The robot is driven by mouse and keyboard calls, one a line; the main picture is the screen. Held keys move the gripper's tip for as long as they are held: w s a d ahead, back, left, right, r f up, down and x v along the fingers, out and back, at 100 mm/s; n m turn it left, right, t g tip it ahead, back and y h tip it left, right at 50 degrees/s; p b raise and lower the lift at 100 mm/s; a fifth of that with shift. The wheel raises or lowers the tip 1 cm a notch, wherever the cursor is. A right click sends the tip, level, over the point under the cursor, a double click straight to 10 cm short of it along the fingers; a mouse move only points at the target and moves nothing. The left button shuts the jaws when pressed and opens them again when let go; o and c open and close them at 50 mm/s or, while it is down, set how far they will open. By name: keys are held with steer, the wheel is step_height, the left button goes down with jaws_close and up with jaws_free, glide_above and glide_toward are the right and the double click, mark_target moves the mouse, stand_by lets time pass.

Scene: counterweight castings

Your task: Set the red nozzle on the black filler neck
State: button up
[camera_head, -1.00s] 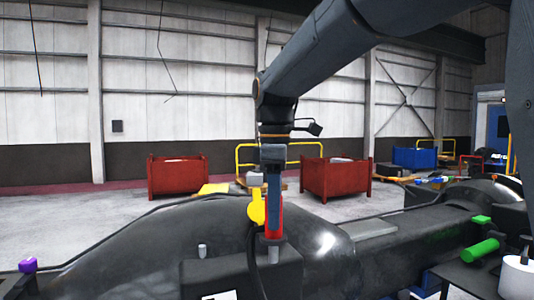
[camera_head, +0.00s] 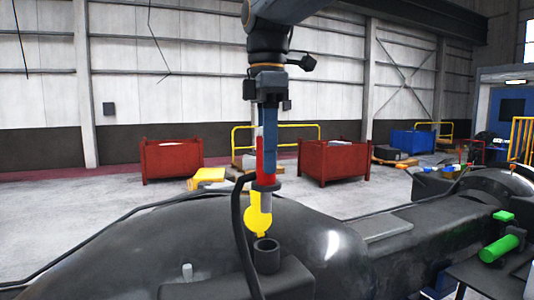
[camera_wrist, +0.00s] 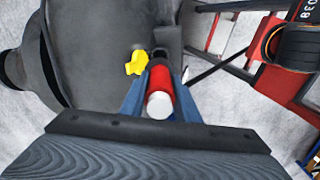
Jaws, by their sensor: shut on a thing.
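My gripper (camera_head: 267,140) points down with its blue fingers shut on the red nozzle (camera_head: 264,163). The nozzle is upright, with a black collar, a grey spout below it and a black hose at its left. The black filler neck (camera_head: 266,254) stands on the dark casting with its round mouth showing. The spout hangs above the neck, apart from it in the head view. In the wrist view the red nozzle (camera_wrist: 159,77) lies between the fingers with its pale end towards me.
A yellow flap (camera_head: 258,222) stands right by the neck, behind the spout. A small grey peg (camera_head: 187,271) and a green cylinder (camera_head: 499,248) are on the machine. Red bins (camera_head: 172,160) stand on the floor behind. The hose loops down left of the neck.

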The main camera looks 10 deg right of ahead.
mark_target(268, 176)
steer(key=shift+d+r+p, duration=0.1)
steer(key=shift+d+p, duration=0.05)
steer(key=shift+p, duration=0.2)
steer(key=shift+f+b, duration=1.75)
steer(key=shift+f, duration=1.25)
steer(key=shift+p, duration=0.9)
steer(key=shift+f+b, duration=1.55)
steer(key=shift+f, duration=1.65)
steer(key=o, duration=1)
steer(key=shift+r+b, duration=0.9)
steer(key=shift+r, duration=3)
